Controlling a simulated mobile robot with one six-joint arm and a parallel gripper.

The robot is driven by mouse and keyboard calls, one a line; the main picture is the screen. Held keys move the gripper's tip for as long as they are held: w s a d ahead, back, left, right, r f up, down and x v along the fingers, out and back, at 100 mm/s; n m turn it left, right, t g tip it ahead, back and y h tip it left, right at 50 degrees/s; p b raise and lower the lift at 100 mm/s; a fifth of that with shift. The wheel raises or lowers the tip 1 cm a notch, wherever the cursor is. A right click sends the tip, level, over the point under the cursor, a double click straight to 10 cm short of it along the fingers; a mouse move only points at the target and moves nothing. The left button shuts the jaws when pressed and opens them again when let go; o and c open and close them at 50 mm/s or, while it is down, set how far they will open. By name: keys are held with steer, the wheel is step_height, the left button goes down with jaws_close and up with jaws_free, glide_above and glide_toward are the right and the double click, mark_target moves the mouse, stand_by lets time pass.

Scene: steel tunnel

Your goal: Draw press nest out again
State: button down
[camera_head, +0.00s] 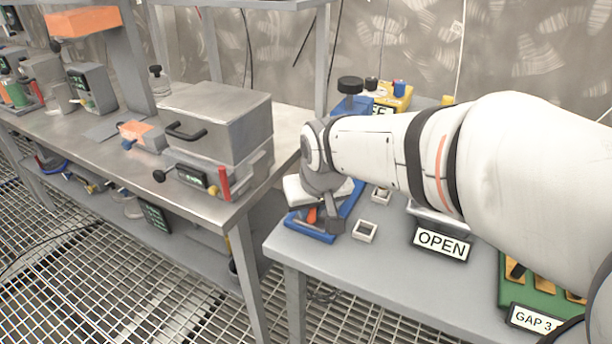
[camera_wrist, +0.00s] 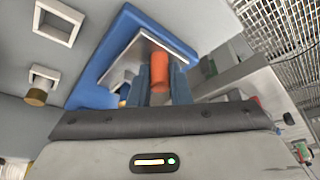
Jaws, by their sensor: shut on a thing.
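The press shows a blue base (camera_head: 310,235) at the table's front left corner and a black knob (camera_head: 350,84) above, behind my arm. In the wrist view the blue base (camera_wrist: 95,72) surrounds a pale metal plate (camera_wrist: 128,62), which appears to be the nest. An orange handle (camera_wrist: 160,72) stands at the plate's near side. My gripper (camera_wrist: 163,88) is shut on this handle, one finger on each side. In the head view my gripper (camera_head: 322,214) hides most of the press and nest, so how far the nest is out cannot be told.
Small square holders (camera_head: 365,231) lie just right of the base. An OPEN sign (camera_head: 441,243) and a green GAP 3 tray (camera_head: 545,285) are further right. A steel bench with a metal box (camera_head: 215,120) stands left, across a gap.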

steer(key=c, duration=1.3)
jaws_free()
steer(key=shift+c, duration=0.2)
steer(key=p+v, duration=0.2)
steer(key=v, duration=0.5)
steer(key=shift+r, duration=0.4)
steer(key=shift+s, duration=0.15)
